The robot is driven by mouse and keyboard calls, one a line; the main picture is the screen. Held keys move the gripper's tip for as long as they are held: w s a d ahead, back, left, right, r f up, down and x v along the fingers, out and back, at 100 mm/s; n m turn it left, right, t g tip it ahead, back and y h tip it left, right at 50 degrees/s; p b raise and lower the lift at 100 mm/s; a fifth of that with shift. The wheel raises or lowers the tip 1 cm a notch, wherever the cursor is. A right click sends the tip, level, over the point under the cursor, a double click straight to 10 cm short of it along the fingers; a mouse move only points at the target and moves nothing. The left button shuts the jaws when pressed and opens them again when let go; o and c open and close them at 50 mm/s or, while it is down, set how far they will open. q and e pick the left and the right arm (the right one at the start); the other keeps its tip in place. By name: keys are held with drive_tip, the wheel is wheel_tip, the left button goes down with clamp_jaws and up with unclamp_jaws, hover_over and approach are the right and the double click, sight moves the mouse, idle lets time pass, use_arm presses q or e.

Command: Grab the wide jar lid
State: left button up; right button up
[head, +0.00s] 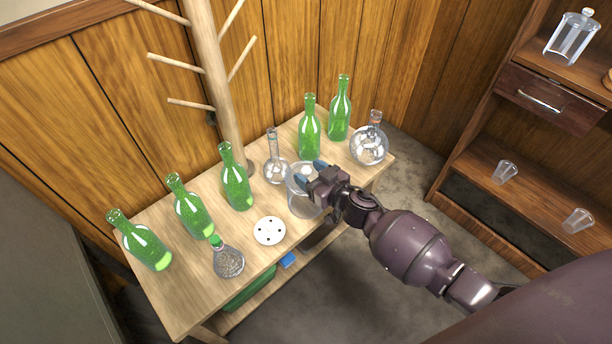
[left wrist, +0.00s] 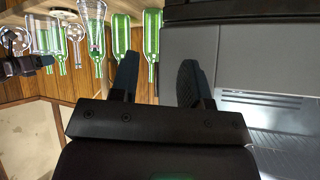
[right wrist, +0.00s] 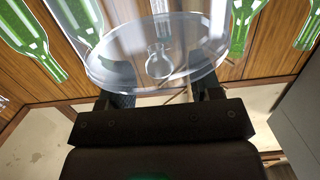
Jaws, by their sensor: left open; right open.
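The wide glass jar (head: 303,203) stands near the table's front edge in the head view. Its clear lid, with a small round knob (head: 305,173), appears to sit on top. My right gripper (head: 310,172) is open at the lid, its blue fingertips near the knob. In the right wrist view the lid shows as a wide clear disc (right wrist: 120,55) with a knob (right wrist: 160,66), just beyond the open fingers (right wrist: 163,95). I cannot tell whether they touch it. My left gripper (left wrist: 157,78) is open and empty in the left wrist view.
Several green bottles (head: 236,185) line the wooden table (head: 180,290). A clear flask (head: 276,171) stands close behind the jar and a round flask (head: 368,148) to its right. A white holed disc (head: 269,231) lies left of the jar. A peg stand (head: 213,70) rises behind.

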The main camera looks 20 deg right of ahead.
drive_tip(key=c, duration=1)
